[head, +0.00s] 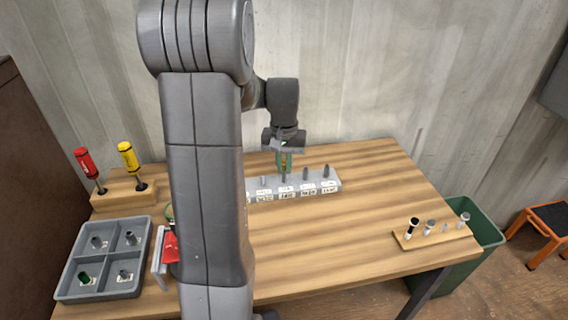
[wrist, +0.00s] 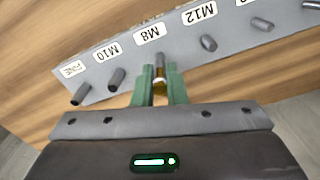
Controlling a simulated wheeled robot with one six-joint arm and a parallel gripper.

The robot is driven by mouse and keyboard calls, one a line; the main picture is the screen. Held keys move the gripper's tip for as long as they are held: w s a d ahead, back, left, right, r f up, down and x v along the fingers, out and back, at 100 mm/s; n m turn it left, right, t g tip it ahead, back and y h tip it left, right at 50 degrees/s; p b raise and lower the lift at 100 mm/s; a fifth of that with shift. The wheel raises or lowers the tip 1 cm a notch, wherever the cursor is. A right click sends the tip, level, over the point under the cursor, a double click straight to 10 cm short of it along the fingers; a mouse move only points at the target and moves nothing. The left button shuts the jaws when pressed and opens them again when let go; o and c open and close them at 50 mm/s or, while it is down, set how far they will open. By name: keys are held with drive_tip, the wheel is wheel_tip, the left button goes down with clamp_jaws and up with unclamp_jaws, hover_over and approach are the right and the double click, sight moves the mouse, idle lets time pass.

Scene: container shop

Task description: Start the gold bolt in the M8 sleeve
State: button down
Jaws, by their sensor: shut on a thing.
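My gripper (head: 284,161) has green fingers and points down over the middle of the grey labelled rack (head: 334,183). It also shows in the wrist view (wrist: 160,88). The fingers are shut on the gold bolt (wrist: 160,82), of which only a small gold part shows between them. The M8 label (wrist: 149,34) is just beyond the fingers. The grey M8 sleeve (wrist: 160,60) stands in line with the bolt, right at the fingertips. The bolt's lower end is hidden, so I cannot tell whether it is inside the sleeve or only above it.
Neighbouring grey sleeves stand close by at M10 (wrist: 117,79) and M12 (wrist: 208,43). A grey divided tray (head: 66,292) and a screwdriver block (head: 112,200) are at left. A wooden block (head: 446,238) with small parts is at right. The tabletop in front of the rack is clear.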

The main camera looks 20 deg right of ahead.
drive_tip(key=shift+f+b, duration=0.7)
drive_tip(key=shift+f, duration=0.45)
drive_tip(key=m, duration=1)
drive_tip(key=c, duration=1.4)
unclamp_jaws()
drive_tip(key=shift+c, duration=0.4)
drive_tip(key=shift+c, duration=0.8)
